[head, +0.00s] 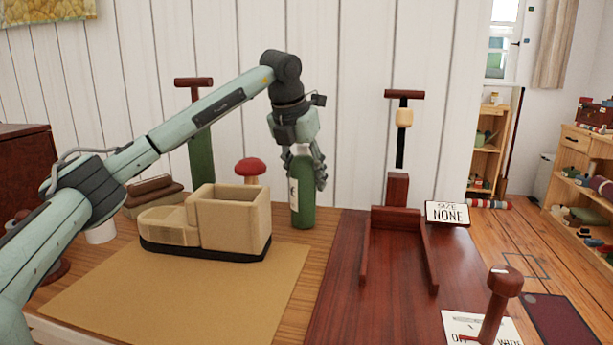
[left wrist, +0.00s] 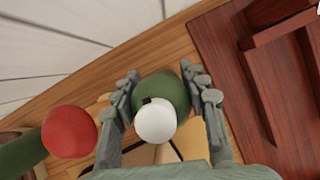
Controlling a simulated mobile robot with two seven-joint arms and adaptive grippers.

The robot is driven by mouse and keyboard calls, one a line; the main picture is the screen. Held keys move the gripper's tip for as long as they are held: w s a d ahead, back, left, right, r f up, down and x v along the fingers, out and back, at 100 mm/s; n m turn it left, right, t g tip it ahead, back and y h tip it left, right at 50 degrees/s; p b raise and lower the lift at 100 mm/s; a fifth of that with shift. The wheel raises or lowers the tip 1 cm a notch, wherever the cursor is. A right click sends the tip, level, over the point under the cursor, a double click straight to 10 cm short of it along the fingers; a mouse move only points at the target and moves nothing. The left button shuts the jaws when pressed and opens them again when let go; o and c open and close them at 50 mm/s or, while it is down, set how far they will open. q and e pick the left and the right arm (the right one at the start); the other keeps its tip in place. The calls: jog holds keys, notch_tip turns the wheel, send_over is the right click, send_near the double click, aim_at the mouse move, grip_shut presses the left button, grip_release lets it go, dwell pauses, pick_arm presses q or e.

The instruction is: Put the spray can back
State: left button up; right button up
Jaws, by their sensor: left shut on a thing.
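A green spray can (head: 302,190) with a white top and a pale label stands upright at the back of the wooden table, just right of a tan toy truck. My left gripper (head: 304,165) comes down from above and is shut around the can's upper part. In the left wrist view the can (left wrist: 168,92) and its white cap (left wrist: 155,121) sit between the two fingers. The can's base appears at table level; I cannot tell if it touches. My right gripper is in neither view.
The tan truck (head: 230,215) stands on a tan mat (head: 190,290). A red-capped post (head: 250,169) is behind it.

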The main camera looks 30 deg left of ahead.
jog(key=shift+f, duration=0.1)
pick_arm(q)
jog(key=shift+f, duration=0.2)
jog(key=o, duration=1.4)
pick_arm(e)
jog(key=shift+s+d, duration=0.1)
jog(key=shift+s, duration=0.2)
pick_arm(q)
jog(key=shift+s+r, duration=0.1)
jog(key=shift+r, duration=0.4)
jog(key=v, duration=1)
jog(key=shift+r, duration=0.3)
jog(key=shift+s+r, duration=0.25)
jog(key=shift+r, duration=0.1)
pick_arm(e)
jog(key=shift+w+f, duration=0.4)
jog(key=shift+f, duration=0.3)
